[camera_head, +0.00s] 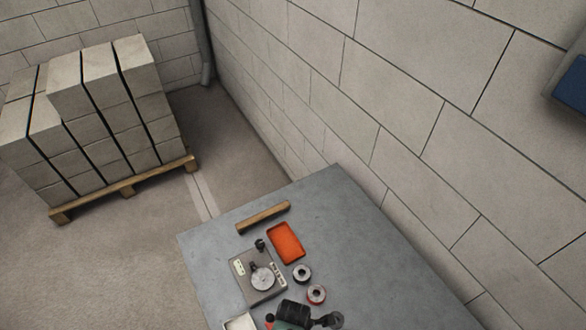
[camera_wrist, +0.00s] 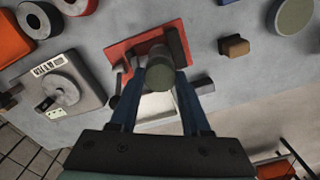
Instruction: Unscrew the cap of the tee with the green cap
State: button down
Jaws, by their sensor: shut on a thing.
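In the wrist view, a dull green round cap (camera_wrist: 160,77) sits between the fingertips of my gripper (camera_wrist: 164,84). The two blue fingers are shut on its sides. Just beyond the cap are dark fittings on a red plate (camera_wrist: 122,50), probably the tee, but the cap and fingers hide much of it. I cannot tell whether the cap is still threaded on. In the head view, dark fittings (camera_head: 293,311) show at the bottom edge, and I cannot make out the cap or my gripper clearly there.
The grey table (camera_head: 345,235) also carries an orange tray (camera_head: 286,243), a wooden bar (camera_head: 263,217), a plate with a disc (camera_head: 245,263), two rings (camera_head: 301,273) and a pale tray (camera_head: 240,322). A brown block (camera_wrist: 234,46) lies right of the red plate. A block wall borders the table.

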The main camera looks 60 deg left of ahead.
jog(key=shift+n, duration=0.5)
jog(key=n, duration=0.4)
jog(key=shift+n, duration=0.3)
jog(key=n, duration=0.4)
jog(key=c, duration=0.5)
grip_release()
